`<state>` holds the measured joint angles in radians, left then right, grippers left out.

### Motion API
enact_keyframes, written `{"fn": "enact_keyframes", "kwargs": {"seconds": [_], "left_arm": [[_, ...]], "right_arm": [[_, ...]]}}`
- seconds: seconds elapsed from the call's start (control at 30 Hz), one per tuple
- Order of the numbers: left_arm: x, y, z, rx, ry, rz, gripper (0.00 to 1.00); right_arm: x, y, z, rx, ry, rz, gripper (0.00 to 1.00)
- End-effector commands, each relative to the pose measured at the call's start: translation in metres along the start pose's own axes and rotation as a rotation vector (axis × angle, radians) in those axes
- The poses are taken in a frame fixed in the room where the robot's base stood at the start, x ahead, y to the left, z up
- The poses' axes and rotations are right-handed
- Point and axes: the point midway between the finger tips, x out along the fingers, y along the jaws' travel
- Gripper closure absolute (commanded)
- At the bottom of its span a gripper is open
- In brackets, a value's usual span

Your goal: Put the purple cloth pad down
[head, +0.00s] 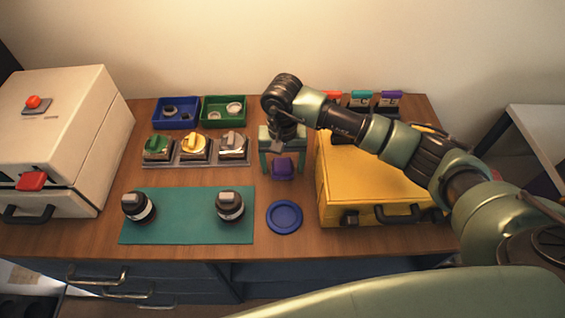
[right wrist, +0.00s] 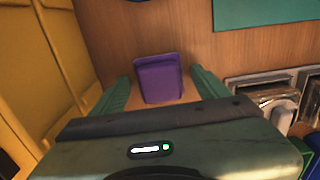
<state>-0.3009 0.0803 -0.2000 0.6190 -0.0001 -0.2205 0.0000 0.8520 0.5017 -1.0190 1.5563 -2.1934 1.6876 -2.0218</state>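The purple cloth pad (head: 282,169) sits on the wooden table between the blue dish and the back wall, left of the yellow case. My right gripper (head: 283,165) is over it, its green fingers spread on either side of the pad. In the right wrist view the pad (right wrist: 160,78) lies between the open fingers (right wrist: 160,85), with a visible gap on each side, so it is not gripped. My left gripper is not in view.
A yellow case (head: 365,185) stands close on the right. A blue dish (head: 284,217) lies in front, and a teal mat (head: 187,228) with two lenses is front left. A grey tray (head: 172,163) with several parts is left. Blue (head: 163,124) and green (head: 211,122) bins stand behind.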

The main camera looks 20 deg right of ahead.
Motion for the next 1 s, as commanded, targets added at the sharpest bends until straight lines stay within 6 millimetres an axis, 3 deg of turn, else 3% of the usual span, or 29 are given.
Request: {"fn": "enact_keyframes", "kwargs": {"seconds": [0.27, 0.7, 1.0], "left_arm": [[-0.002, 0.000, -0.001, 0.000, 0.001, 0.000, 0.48], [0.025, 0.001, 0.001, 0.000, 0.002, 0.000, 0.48], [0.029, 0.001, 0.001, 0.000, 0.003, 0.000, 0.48]], "right_arm": [[-0.008, 0.000, -0.001, 0.000, 0.003, -0.002, 0.25], [-0.096, 0.000, -0.001, 0.000, 0.005, -0.001, 0.25], [-0.123, 0.000, 0.000, 0.001, 0.000, 0.000, 0.25]]}}
